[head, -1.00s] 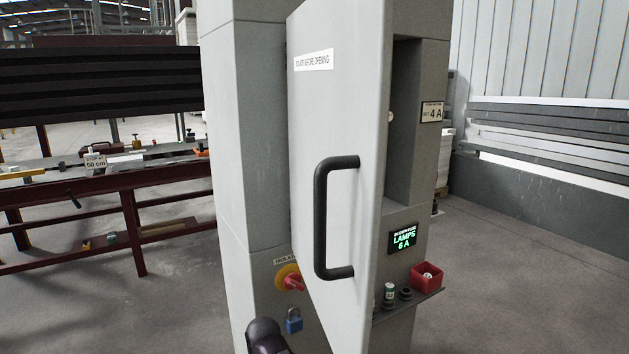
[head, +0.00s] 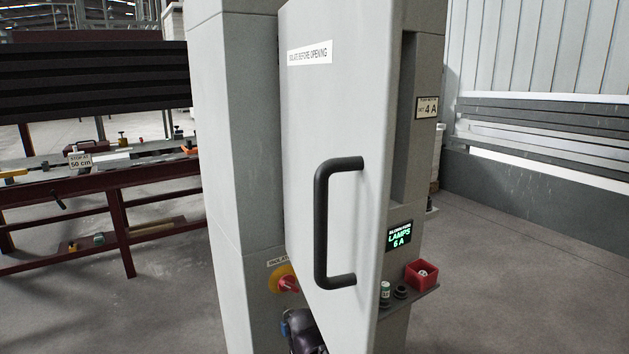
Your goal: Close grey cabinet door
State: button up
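The grey cabinet door (head: 345,110) stands open, swung out from the grey cabinet (head: 240,130). It carries a black bar handle (head: 322,225) and a label reading "ISOLATE BEFORE OPENING" (head: 310,53). The cabinet's recess (head: 416,115) shows to the right of the door edge. A dark part of my arm (head: 304,332) shows at the bottom edge, below and left of the handle and apart from it. It partly hides the blue padlock (head: 284,327). My gripper's fingers cannot be made out.
A red and yellow isolator switch (head: 286,282) sits on the cabinet below the door's left side. A ledge (head: 425,291) with a red box (head: 421,273) juts out at right, under a lit "LAMPS 6 A" display (head: 400,235). Floor at right is clear.

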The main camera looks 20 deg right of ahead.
aim_at(339, 61)
jog(key=z, duration=0.6)
jog(key=k, duration=1)
jog(key=u, duration=0.45)
